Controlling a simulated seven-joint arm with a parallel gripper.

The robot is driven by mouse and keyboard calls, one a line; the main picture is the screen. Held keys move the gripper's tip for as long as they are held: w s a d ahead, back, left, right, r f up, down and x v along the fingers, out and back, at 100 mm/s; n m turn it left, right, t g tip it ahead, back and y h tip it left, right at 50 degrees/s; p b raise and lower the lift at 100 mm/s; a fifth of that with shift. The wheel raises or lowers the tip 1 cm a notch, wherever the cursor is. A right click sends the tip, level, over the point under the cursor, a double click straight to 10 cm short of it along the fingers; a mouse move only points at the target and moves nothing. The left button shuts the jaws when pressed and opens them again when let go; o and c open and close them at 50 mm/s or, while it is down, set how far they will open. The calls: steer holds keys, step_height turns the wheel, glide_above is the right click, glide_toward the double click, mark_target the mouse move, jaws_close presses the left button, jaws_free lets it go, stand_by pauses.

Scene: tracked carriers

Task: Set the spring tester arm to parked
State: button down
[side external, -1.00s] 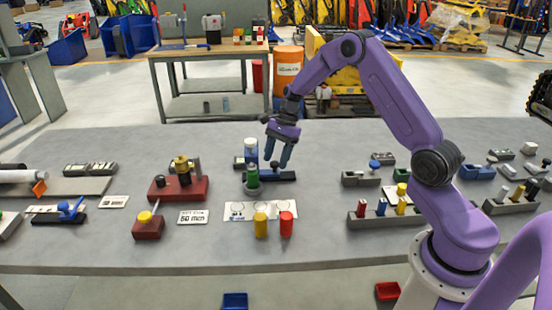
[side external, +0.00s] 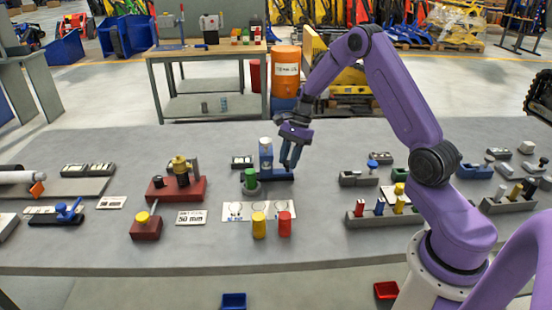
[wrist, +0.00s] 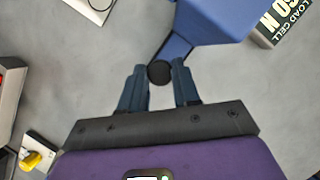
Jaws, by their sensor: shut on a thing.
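The spring tester (side external: 266,155) stands mid-table in the side view, a blue upright with a pale top on a dark blue base. In the wrist view its blue body (wrist: 215,20) fills the top, and a short blue arm (wrist: 175,48) runs from it to a round black knob (wrist: 159,72). My gripper (side external: 290,163) is beside the tester's right side. In the wrist view my gripper (wrist: 160,78) has the knob between its fingertips, shut on it. In the side view the fingers hide the knob.
A green cylinder (side external: 250,179) in a grey holder stands just in front of the tester. A load cell label (wrist: 285,20) lies beside it. Yellow (side external: 259,225) and red (side external: 285,224) cylinders stand nearer the front.

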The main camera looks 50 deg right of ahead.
steer(key=s+d, duration=0.4)
steer(key=shift+d, duration=0.1)
steer(key=shift+s, duration=0.1)
steer(key=c, duration=0.8)
jaws_free()
steer(key=shift+r, duration=0.25)
steer(key=v, duration=1.7)
steer(key=shift+d, duration=0.15)
